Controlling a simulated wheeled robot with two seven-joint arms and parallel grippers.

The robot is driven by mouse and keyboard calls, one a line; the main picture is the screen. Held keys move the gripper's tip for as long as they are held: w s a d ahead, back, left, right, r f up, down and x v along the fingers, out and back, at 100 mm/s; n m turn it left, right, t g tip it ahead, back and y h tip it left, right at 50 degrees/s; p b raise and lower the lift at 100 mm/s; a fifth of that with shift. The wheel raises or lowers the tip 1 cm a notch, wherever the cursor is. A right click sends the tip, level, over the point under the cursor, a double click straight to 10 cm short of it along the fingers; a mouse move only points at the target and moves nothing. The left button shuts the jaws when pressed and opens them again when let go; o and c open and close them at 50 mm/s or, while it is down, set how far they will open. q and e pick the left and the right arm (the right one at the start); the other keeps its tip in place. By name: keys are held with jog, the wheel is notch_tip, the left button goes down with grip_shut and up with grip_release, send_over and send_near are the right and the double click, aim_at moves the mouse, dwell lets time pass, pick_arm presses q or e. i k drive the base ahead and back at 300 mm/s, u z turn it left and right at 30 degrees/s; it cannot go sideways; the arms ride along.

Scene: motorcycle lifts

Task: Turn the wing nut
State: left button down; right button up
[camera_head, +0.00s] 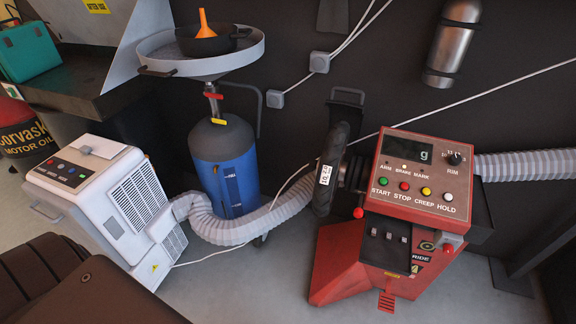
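I cannot make out a wing nut in this view. A red wheel balancer (380,258) stands right of centre, with a control panel (424,172) of coloured buttons and a small display reading "g". A dark tyre (336,150) stands upright at its left side, seen nearly edge-on, with a white label (325,174) near it. The tyre's far left face is turned away, so anything on that face is hidden. Neither of my grippers shows in the view.
A white machine (104,200) stands at the left, with a grey hose (240,231) running from it across the floor towards the tyre. A blue drum with a wide pan (203,66) stands behind. Dark brown shapes (75,290) fill the lower left corner. Floor is clear front centre.

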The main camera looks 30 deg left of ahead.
aim_at(312, 164)
jog(key=u, duration=2.75)
jog(key=i, duration=1.45)
jog(key=z, duration=2.95)
jog(key=k, duration=0.5)
jog(key=z, duration=0.05)
